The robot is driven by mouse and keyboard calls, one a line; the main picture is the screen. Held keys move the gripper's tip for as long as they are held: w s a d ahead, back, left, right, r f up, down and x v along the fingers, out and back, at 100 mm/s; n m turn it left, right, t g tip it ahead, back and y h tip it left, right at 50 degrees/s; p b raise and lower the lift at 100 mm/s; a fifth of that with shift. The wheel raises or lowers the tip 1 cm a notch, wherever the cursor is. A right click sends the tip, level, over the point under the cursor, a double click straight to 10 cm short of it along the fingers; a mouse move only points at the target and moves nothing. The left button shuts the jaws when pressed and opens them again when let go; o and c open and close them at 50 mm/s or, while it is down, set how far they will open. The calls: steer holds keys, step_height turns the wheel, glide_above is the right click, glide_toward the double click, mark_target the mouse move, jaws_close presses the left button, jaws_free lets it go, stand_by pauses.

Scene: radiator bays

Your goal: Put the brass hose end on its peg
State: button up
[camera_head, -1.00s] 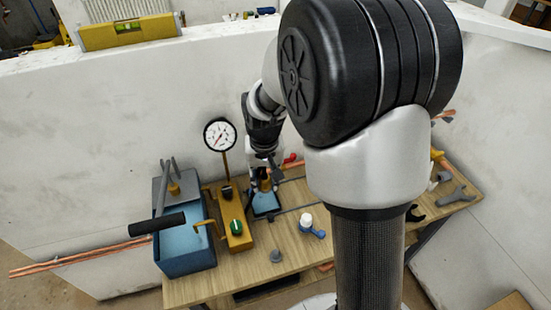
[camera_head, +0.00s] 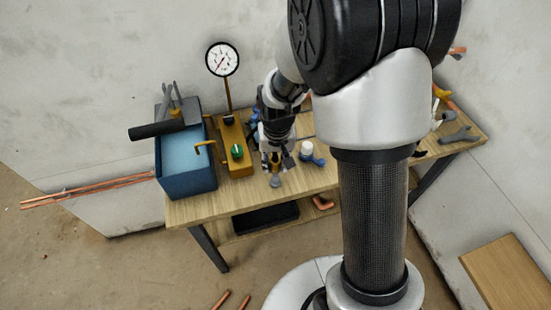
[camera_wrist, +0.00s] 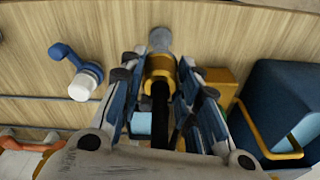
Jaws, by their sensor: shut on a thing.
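My gripper (camera_head: 276,166) is low over the front edge of the bench. In the wrist view my gripper (camera_wrist: 163,76) is shut on the brass hose end (camera_wrist: 160,66), with a black hose (camera_wrist: 160,102) running back between the fingers. A grey peg (camera_wrist: 160,39) with a round end lies directly in line with the brass piece. It also shows just under the fingertips in the head view (camera_head: 276,182). I cannot tell whether the brass end is around the peg or only above it. My fingers hide much of the hose end in the head view.
A blue tank (camera_head: 186,165) with a black handle stands at the bench's left. Beside it is a yellow block (camera_head: 236,148) with a green knob and a dial gauge (camera_head: 222,60). A blue valve with a white cap (camera_head: 309,152) sits close to the right of my gripper.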

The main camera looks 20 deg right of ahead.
mark_target(275, 176)
steer(key=shift+f+b, duration=1.75)
steer(key=shift+f, duration=0.75)
steer(key=shift+f+b, duration=0.5)
steer(key=shift+f, duration=0.4)
steer(key=o, duration=0.9)
steer(key=r, duration=0.4)
steer(key=s+r, duration=0.1)
steer(key=r, duration=0.7)
steer(key=shift+s, duration=0.25)
steer(key=shift+r, duration=0.1)
